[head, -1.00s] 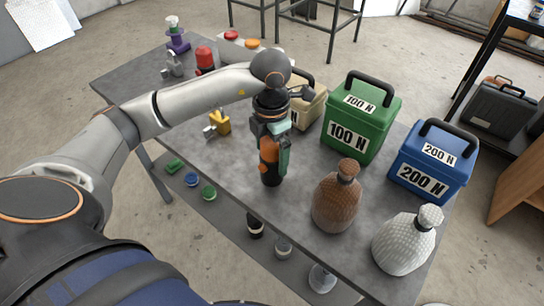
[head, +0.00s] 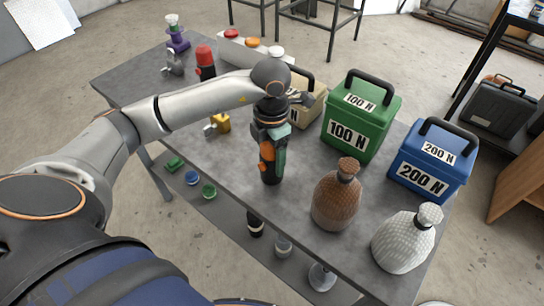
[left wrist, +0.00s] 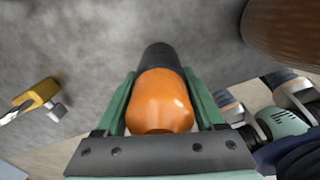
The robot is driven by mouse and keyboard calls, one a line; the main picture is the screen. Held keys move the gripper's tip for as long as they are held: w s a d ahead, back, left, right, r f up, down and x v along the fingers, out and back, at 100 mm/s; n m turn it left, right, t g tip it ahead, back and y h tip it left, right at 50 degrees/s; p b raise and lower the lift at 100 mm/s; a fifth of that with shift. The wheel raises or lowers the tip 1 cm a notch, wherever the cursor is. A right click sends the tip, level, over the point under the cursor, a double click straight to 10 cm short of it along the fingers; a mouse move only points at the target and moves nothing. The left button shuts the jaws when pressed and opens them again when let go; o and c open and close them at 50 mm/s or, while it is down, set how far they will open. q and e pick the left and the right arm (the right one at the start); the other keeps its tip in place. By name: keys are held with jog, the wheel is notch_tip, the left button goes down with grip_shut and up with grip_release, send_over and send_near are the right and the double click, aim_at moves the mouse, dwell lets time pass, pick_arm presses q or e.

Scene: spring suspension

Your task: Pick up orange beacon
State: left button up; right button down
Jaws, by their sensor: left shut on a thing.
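The orange beacon (head: 267,152) has an orange dome and a black base. It stands upright on the grey table, near the front edge in the head view. My left gripper (head: 270,145) is over it from above, shut on the orange part. In the left wrist view the orange dome (left wrist: 161,100) sits between the two green fingers of my left gripper (left wrist: 162,92), with the black base beyond it over the grey surface. In the head view the gripper hides part of the beacon. I cannot tell whether the base touches the table.
A brown bottle (head: 337,195) and a white bottle (head: 405,240) stand to the right. Behind them are a green 100 N box (head: 361,118), a blue 200 N box (head: 432,160) and a beige box (head: 306,108). A red beacon (head: 204,62) and a yellow item (head: 222,122) are left.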

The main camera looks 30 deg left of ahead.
pick_arm(q)
jog(key=c, duration=0.4)
jog(key=shift+r, duration=0.1)
